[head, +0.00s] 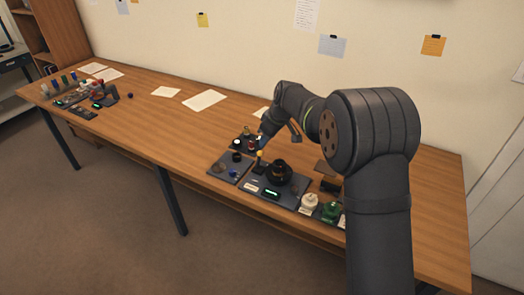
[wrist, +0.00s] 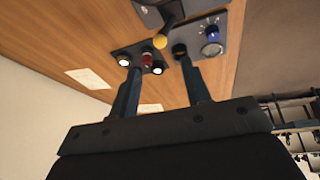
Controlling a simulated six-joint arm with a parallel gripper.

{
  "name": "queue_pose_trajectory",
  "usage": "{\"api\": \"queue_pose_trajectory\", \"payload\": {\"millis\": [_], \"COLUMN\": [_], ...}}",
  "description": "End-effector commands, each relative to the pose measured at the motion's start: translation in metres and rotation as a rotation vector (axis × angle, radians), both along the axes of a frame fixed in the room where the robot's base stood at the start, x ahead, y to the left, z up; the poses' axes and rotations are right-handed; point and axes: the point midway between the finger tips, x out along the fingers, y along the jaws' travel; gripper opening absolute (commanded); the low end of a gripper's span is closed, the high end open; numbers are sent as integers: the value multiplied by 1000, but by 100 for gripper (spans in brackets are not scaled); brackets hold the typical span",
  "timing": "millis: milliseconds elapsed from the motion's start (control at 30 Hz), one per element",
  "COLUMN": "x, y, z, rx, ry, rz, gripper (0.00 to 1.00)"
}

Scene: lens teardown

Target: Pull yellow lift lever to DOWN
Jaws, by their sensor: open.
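The yellow lift lever has a round yellow knob that shows in the head view (head: 260,153), beside a black round part on a dark panel. In the wrist view the yellow knob (wrist: 160,41) sits on a short dark stem, just beyond my fingertips and roughly centred between them. My gripper (wrist: 159,66) is open and empty, its two dark fingers apart and pointing at the panels. I see no clear contact between the fingers and the knob. In the head view the fingers are small and hard to make out. No DOWN marking is readable.
A red button (wrist: 147,60) between white lamps lies by my left finger. A blue knob (wrist: 212,32) is right of the lever. A black round part (head: 279,173), a white jar (head: 309,203) and a green jar (head: 331,211) stand near the table's front. The table's middle is mostly clear.

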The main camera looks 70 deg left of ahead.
Motion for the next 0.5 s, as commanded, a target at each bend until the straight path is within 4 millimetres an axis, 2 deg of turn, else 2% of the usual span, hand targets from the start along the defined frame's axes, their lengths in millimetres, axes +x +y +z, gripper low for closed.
{"api": "queue_pose_trajectory", "payload": {"millis": [33,200,400,500], "x": [-2,-7,-12,-13], "y": [4,17,29,32], "z": [-13,-46,-74,-81], "rx": [-3,-3,-1,0], "ry": [0,0,0,0], "rz": [1,1,0,0], "gripper": [44,44,44,44]}}
